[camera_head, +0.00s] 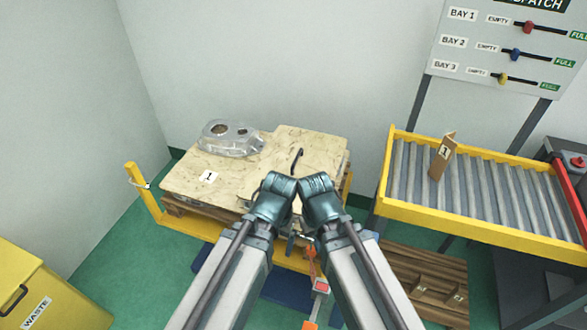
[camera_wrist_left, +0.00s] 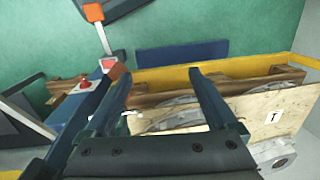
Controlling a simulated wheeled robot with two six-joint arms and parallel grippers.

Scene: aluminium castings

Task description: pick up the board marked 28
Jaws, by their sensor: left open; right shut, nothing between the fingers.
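No number 28 is readable in either view. A pale plywood board (camera_head: 185,180) with a label reading 1 (camera_head: 208,177) lies on a stack on a pallet in the head view. It also shows in the left wrist view (camera_wrist_left: 243,112), with metal castings (camera_wrist_left: 172,118) beneath it. My left gripper (camera_head: 276,184) and right gripper (camera_head: 315,183) are side by side over the stack's near edge, close together. In the left wrist view my left gripper (camera_wrist_left: 160,76) has its fingers wide apart, with nothing held. My right gripper is shut and empty.
A yellow roller conveyor (camera_head: 470,229) on the right carries a small upright board (camera_head: 441,158) marked 1. A yellow waste bin (camera_head: 50,290) stands at lower left.

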